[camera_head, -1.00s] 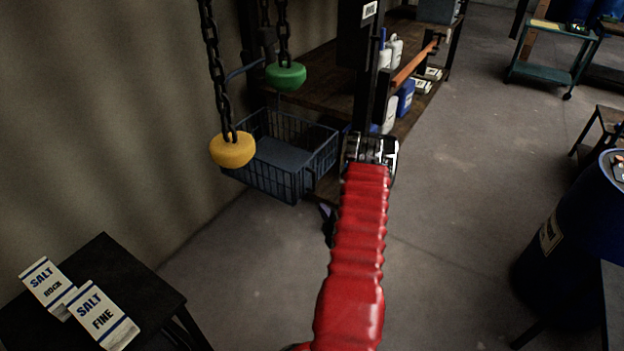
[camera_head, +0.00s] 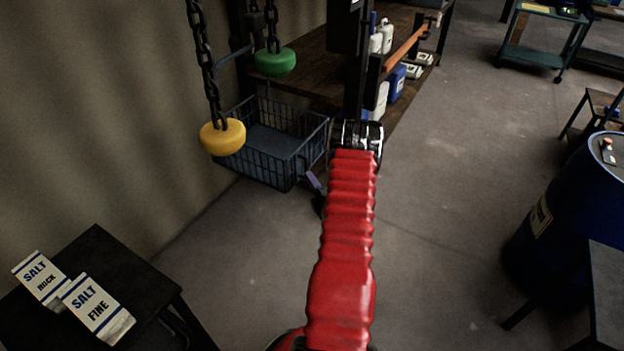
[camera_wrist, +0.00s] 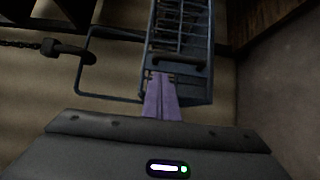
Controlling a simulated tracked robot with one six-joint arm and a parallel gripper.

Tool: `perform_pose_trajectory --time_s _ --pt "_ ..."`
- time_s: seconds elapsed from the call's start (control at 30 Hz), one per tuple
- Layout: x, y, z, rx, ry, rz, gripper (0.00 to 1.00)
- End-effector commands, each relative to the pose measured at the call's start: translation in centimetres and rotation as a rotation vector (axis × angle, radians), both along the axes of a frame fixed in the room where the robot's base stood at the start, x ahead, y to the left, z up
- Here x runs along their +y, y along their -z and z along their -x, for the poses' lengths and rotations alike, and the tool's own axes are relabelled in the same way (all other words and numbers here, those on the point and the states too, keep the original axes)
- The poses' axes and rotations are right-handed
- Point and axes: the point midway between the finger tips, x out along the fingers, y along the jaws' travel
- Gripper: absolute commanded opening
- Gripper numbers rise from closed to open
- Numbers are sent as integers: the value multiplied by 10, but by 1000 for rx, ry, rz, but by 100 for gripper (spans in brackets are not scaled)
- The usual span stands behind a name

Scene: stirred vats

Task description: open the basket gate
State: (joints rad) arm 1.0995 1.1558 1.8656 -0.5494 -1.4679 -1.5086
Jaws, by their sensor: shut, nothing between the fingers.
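The blue wire basket (camera_head: 262,166) hangs by the wall, left of my red arm in the head view. The wrist view shows it ahead of me, with its mesh (camera_wrist: 178,30) and a dark bar handle (camera_wrist: 179,61) across the nearer end. I cannot tell surely which wall is the gate. My gripper (camera_head: 311,178) is at the basket's right front side in the head view. Its purple fingers (camera_wrist: 161,82) are shut and empty, tips close below the bar handle in the wrist view. Whether they touch the basket is unclear. My arm hides part of the area to the right.
Chains with a yellow weight (camera_head: 222,137) and a green weight (camera_head: 274,62) hang near the basket. A wooden shelf (camera_head: 316,72) with bottles stands behind. A black table with salt cartons (camera_head: 97,306) is front left. A blue barrel (camera_head: 565,215) stands right. The middle floor is clear.

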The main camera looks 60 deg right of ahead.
Motion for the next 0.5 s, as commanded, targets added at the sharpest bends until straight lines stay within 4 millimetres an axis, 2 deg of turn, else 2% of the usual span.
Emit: perform_pose_trajectory --time_s 0.3,0.5 --pt "-25 0 -43 -1 -3 2 0" --pt "-37 0 -61 0 -1 0 0"
